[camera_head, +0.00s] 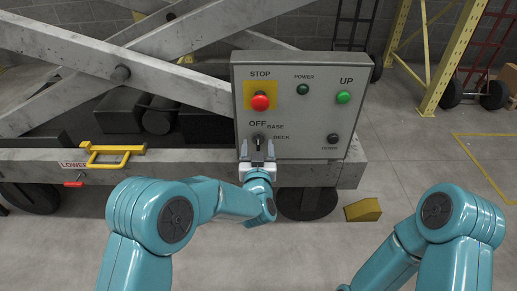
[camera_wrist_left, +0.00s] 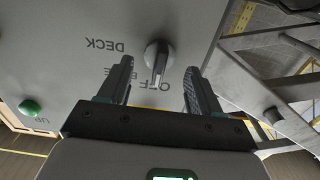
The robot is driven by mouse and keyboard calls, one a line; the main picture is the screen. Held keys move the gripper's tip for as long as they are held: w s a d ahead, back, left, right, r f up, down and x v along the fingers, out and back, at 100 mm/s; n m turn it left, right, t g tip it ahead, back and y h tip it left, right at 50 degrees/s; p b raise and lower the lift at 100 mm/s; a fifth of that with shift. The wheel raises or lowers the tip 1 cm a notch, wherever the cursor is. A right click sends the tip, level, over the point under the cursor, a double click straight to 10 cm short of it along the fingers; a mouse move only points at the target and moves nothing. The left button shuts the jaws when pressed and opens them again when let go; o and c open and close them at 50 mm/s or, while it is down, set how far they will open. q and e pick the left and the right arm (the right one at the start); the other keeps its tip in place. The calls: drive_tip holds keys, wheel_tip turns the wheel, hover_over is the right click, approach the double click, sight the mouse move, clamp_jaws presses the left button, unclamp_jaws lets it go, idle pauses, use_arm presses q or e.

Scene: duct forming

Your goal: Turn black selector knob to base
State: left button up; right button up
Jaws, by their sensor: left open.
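The black selector knob (camera_head: 258,139) is on the grey control panel (camera_head: 318,110), below the OFF label and left of the BASE and DECK labels. In the left wrist view the knob (camera_wrist_left: 157,57) has its ridge pointing toward OFF. My left gripper (camera_head: 257,148) is open at the knob, with one finger on each side. In the wrist view the open gripper (camera_wrist_left: 160,66) shows gaps between the knob and both fingers. My right arm shows at the lower right, but its gripper is out of view.
The panel also carries a red STOP button (camera_head: 260,103), a green UP button (camera_head: 343,97), a small POWER lamp (camera_head: 302,89) and a black button (camera_head: 333,138) at lower right. A yellow handle (camera_head: 112,155) sticks out at left. A yellow wedge (camera_head: 363,210) lies on the floor.

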use_arm(q)
drive_tip(key=shift+w, duration=0.5)
drive_tip(key=c, duration=1)
drive_tip(key=shift+d+m, duration=0.1)
drive_tip(key=shift+m, duration=0.2)
drive_tip(key=m+p, duration=0.1)
drive_tip(key=m, duration=0.3)
drive_tip(key=shift+d+r+p, duration=0.1)
drive_tip(key=shift+p, duration=0.25)
drive_tip(key=shift+d+m+p, duration=0.1)
drive_tip(key=shift+m+p, duration=0.5)
drive_tip(key=shift+m, duration=1.4)
